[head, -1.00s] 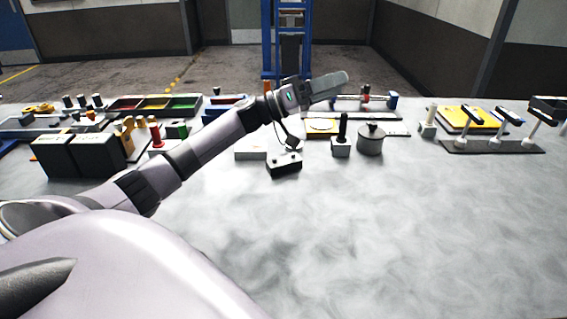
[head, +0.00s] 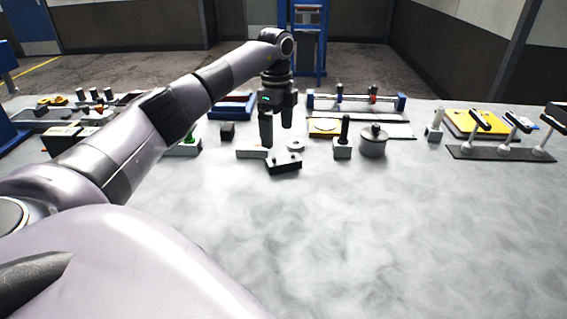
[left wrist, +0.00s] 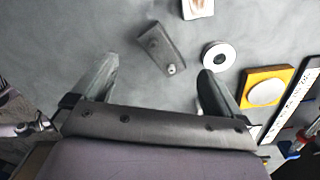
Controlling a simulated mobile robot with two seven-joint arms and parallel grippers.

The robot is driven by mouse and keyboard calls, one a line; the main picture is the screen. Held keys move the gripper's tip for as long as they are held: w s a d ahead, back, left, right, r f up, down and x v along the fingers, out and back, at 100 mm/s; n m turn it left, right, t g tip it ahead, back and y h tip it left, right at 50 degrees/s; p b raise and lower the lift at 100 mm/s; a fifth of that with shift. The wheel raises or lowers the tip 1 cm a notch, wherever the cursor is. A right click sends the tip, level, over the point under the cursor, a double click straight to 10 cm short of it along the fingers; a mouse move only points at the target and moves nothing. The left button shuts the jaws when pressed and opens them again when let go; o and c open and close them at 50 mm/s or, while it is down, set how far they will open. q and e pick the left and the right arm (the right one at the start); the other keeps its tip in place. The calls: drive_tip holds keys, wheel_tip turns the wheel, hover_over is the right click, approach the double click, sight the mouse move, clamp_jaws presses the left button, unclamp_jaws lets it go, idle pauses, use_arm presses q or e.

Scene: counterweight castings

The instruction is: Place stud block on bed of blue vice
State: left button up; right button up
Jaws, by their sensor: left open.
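The black stud block (head: 284,163) lies on the grey table near the middle, with small studs on top. In the left wrist view the stud block (left wrist: 158,48) lies beyond the gap between the fingers, with one light stud clear. My left gripper (head: 277,135) points down above the table just behind the block. Its fingers are apart and empty, and they also show in the left wrist view (left wrist: 157,68). A blue piece with a dark inside (head: 232,106) stands at the back; I cannot tell if it is the blue vice. My right gripper is out of view.
A pale block (head: 252,152), a ring (head: 296,146), a black-handled block (head: 342,149) and a grey pot (head: 373,143) stand close by. A rail with blue ends (head: 355,103) is behind. The front table is clear.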

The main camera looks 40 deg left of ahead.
sight(276, 160)
use_arm(q)
drive_tip(key=shift+s+a+f, duration=0.1)
drive_tip(key=shift+s+a, duration=0.05)
drive_tip(key=shift+a, duration=0.1)
drive_tip(key=shift+f, duration=0.35)
drive_tip(key=f, duration=0.1)
drive_tip(key=f+p, duration=0.1)
drive_tip(key=f, duration=0.3)
drive_tip(key=shift+s+d, duration=0.25)
drive_tip(key=shift+f, duration=0.55)
clamp_jaws()
drive_tip(key=shift+w+r, duration=0.1)
